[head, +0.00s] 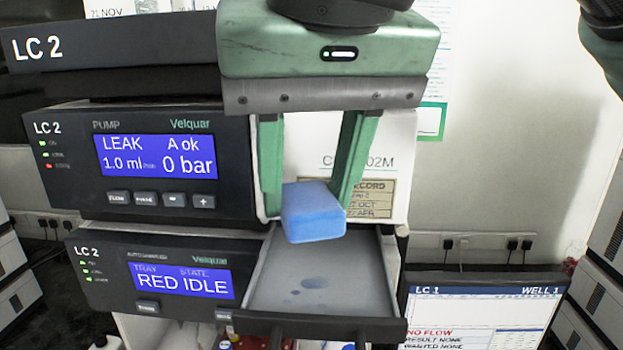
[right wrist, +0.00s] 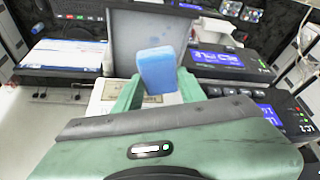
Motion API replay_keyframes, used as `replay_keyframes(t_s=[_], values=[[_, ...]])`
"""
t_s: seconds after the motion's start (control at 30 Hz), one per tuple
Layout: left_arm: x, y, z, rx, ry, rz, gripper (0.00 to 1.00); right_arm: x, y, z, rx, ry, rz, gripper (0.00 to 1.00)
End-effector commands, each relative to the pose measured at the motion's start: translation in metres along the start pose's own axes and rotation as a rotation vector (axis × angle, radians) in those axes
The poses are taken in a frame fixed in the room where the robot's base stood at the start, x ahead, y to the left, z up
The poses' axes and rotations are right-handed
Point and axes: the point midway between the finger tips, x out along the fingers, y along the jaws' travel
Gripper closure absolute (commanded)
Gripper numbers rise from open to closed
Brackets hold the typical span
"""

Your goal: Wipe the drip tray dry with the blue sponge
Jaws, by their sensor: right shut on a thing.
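The blue sponge (head: 313,212) is held between the green fingers of my right gripper (head: 312,200), which points down. It also shows between the fingers in the right wrist view (right wrist: 157,70). The grey drip tray (head: 350,288) is pulled out like a drawer from the lower unit. Several darker wet spots (head: 312,283) lie on its floor. In the head view the sponge overlaps the back of the tray and looks raised above it. The tray also shows in the right wrist view (right wrist: 123,42). My left gripper is not in view.
The pump unit (head: 155,163) reads LEAK, and the lower unit (head: 155,278) reads RED IDLE; both stand left of the tray. A white box (head: 395,160) with a label is behind the gripper. A screen (head: 480,310) stands at lower right.

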Motion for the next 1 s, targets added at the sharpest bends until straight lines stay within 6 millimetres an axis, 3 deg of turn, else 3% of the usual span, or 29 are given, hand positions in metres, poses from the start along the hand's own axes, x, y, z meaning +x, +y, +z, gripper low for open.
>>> replay_keyframes(t_s=[0.27, 0.47, 0.63, 1.0], values=[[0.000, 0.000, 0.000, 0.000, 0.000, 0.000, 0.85, -0.001, 0.000, 0.000, 0.000, 0.000, 0.000, 0.93], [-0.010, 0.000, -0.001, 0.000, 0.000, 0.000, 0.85, -0.016, -0.001, -0.007, 0.000, -0.001, -0.001, 0.93], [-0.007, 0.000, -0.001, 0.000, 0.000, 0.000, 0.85, -0.026, 0.000, -0.011, 0.001, 0.000, 0.000, 0.93], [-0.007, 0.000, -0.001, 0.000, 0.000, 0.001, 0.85, -0.026, 0.000, -0.011, 0.000, -0.001, 0.000, 0.93]])
